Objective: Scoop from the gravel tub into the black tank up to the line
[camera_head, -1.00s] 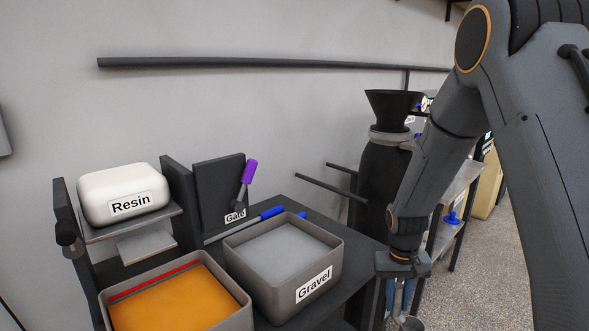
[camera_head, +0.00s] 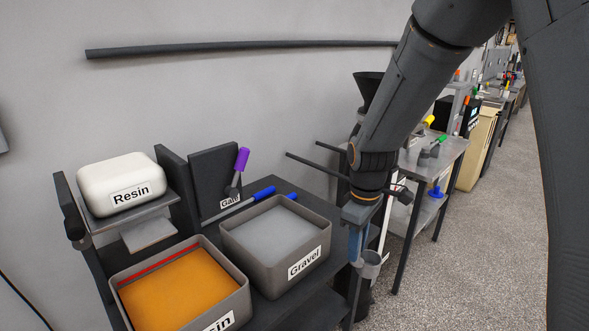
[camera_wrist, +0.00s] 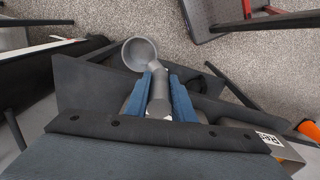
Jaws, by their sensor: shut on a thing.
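The gravel tub (camera_head: 318,243), a grey open box labelled Gravel with grey fill, stands on a dark bench in the head view. The black tank's dark funnel top (camera_head: 367,88) shows behind my arm, which hides most of the tank; no fill line can be seen. My gripper (camera_head: 358,232) is right of the tub, beyond its rim and pointing down. Its blue fingers (camera_wrist: 160,92) are shut on the handle of a grey scoop (camera_wrist: 140,52). The scoop's round cup also shows in the head view (camera_head: 372,264); I cannot tell whether it holds gravel.
A resin tub (camera_head: 243,293) with orange fill stands left of the gravel tub. A white Resin block (camera_head: 122,187) sits on a shelf. A purple-handled lever (camera_head: 240,165) stands by the Gate panel. Two dark rods (camera_head: 315,167) stick out near the tank. Shelves (camera_head: 440,160) stand right.

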